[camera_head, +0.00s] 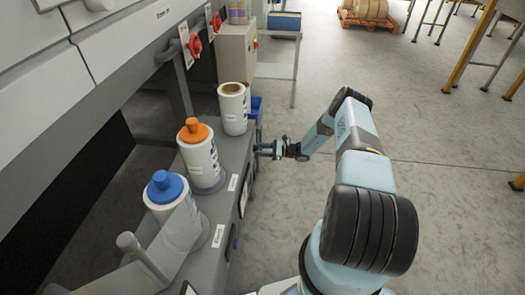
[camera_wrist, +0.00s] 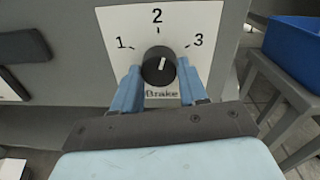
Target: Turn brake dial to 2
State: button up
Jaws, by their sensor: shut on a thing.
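The brake dial (camera_wrist: 158,66) is a round black knob on a white plate (camera_wrist: 115,24) marked 1, 2 and 3, with "Brake" printed below. Its white pointer line points nearly straight up, close to the 2 and leaning slightly toward the 3. My gripper (camera_wrist: 159,76) has its blue fingers on either side of the knob, shut on it. In the head view my gripper (camera_head: 264,149) reaches the side of the grey machine below the rolls. The dial itself is hidden there.
A blue bin (camera_wrist: 298,42) stands on a grey stand close to the right of the dial panel. Several rolls, one with an orange knob (camera_head: 194,131) and one with a blue knob (camera_head: 166,187), stand on the machine ledge. The floor (camera_head: 450,130) to the right is clear.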

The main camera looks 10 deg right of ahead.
jog(key=shift+s+a+f+n, duration=0.1)
jog(key=shift+s+n, duration=0.05)
jog(key=shift+n, duration=0.8)
jog(key=shift+s+f+n, duration=0.1)
jog(key=shift+n, duration=0.85)
jog(key=o, duration=0.7)
jog(key=shift+c, duration=0.2)
jog(key=o, duration=0.4)
jog(key=shift+w+r, duration=0.1)
jog(key=shift+r, duration=0.05)
jog(key=v, duration=1.4)
jog(key=shift+r, duration=0.1)
